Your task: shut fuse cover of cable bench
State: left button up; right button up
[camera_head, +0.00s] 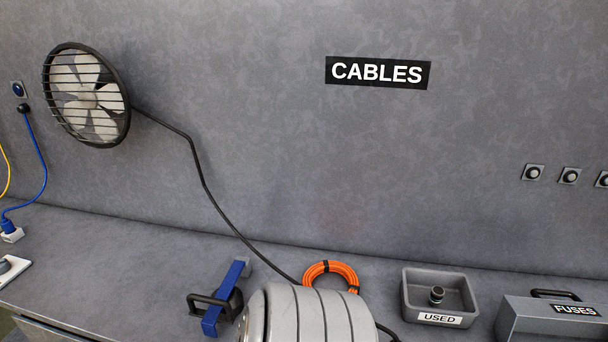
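The fuse box (530,318) is a grey box at the bottom right corner of the head view, on the bench. It bears a black label reading FUSES (575,310), and a black handle (555,293) shows at its back edge. The box is cut off by the right and bottom picture edges. I cannot tell from this view whether its cover is open or shut. Neither of my grippers shows in the head view.
A grey tray labelled USED (440,319) holds a small dark part. An orange cable coil (331,266), a blue bar with a black handle (226,300) and a large pale ribbed body (310,317) are left of it. A fan (88,95) hangs above.

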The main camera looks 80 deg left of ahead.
aim_at(578, 318)
jog(key=u, duration=2.15)
jog(key=k+l+u, duration=0.2)
jog(key=u, duration=0.25)
jog(key=k+l+u, duration=0.25)
jog(key=u, duration=0.15)
jog(key=k+l+u, duration=0.2)
jog(key=u, duration=0.25)
jog(key=k+j, duration=0.05)
jog(key=k, duration=0.05)
